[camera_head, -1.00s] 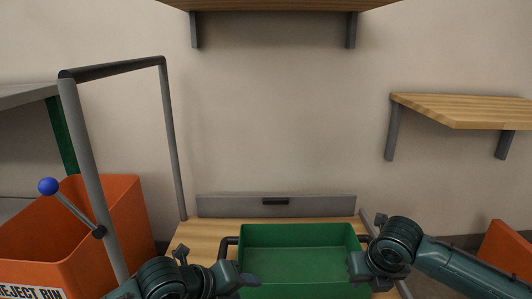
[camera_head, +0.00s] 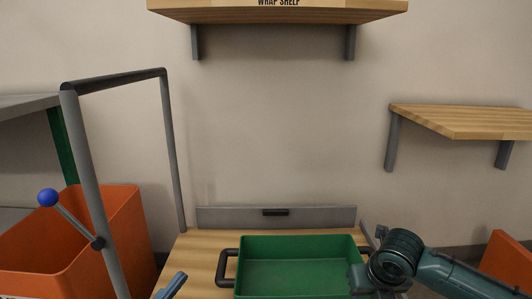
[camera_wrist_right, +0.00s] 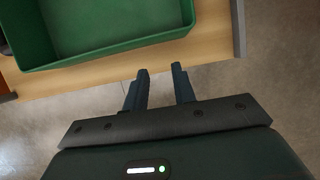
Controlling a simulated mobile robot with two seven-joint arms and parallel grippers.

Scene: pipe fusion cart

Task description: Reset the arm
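My right gripper (camera_wrist_right: 160,72) is open in the right wrist view, with a clear gap between its two dark fingers and nothing held. It points toward the wooden cart top's edge, beside the green tray (camera_wrist_right: 121,40). In the head view my right arm comes in from the right, its wrist by the tray's right end. Of my left arm only a small blue-grey tip (camera_head: 172,286) shows at the bottom edge; whether its fingers are open is hidden. A lever with a blue knob (camera_head: 48,198) slants up from the grey frame (camera_head: 93,185) at left.
The green tray (camera_head: 300,239) with dark side handles stands on the wooden cart top (camera_head: 200,248). An orange bin (camera_head: 125,225) is at left and another orange piece (camera_head: 508,262) at right. Wooden shelves (camera_head: 280,14) (camera_head: 460,118) are on the wall.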

